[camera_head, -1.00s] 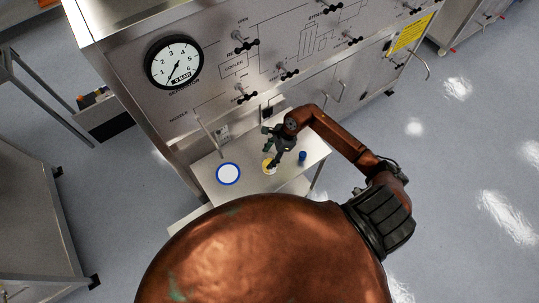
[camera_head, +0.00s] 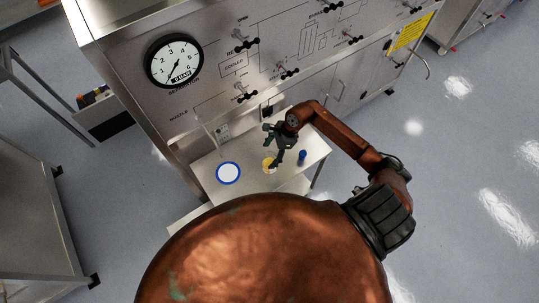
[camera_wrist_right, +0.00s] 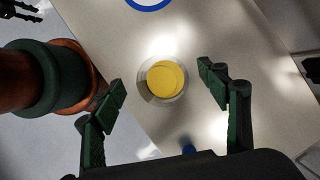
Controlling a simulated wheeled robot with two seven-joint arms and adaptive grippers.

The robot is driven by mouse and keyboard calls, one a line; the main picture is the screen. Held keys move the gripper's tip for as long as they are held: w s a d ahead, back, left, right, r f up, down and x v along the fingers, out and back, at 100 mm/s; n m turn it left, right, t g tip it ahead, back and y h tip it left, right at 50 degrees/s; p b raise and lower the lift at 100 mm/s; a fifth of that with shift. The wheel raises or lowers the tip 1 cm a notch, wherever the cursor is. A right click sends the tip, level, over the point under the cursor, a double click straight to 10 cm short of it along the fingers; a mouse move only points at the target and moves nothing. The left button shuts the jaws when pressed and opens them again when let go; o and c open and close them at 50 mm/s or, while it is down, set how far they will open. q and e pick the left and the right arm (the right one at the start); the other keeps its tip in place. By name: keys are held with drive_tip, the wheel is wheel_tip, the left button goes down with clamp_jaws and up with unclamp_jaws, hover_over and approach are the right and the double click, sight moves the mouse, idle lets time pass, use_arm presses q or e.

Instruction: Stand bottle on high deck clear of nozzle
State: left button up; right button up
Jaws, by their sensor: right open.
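A round clear vessel with a yellow inside or top (camera_wrist_right: 166,77), perhaps the bottle, stands on the steel deck (camera_head: 203,179); it also shows as a small yellow spot in the head view (camera_head: 268,167). My right gripper (camera_head: 271,152) is open above it. In the right wrist view its dark green fingers (camera_wrist_right: 162,80) are spread on either side of the vessel, with gaps to both. A thin upright pipe (camera_head: 206,133), perhaps the nozzle, stands at the deck's back left. A dark claw-like shape at the wrist view's top left may be my left gripper (camera_wrist_right: 20,10).
A white disc with a blue rim (camera_head: 228,173) lies on the deck to the left. A small blue upright object (camera_head: 302,156) stands to the right. The steel panel with a gauge (camera_head: 174,62) and black valve handles rises behind.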

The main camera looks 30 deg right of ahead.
drive_tip(key=b+v, duration=0.2)
drive_tip(key=v, duration=0.9)
drive_tip(key=shift+a, duration=0.15)
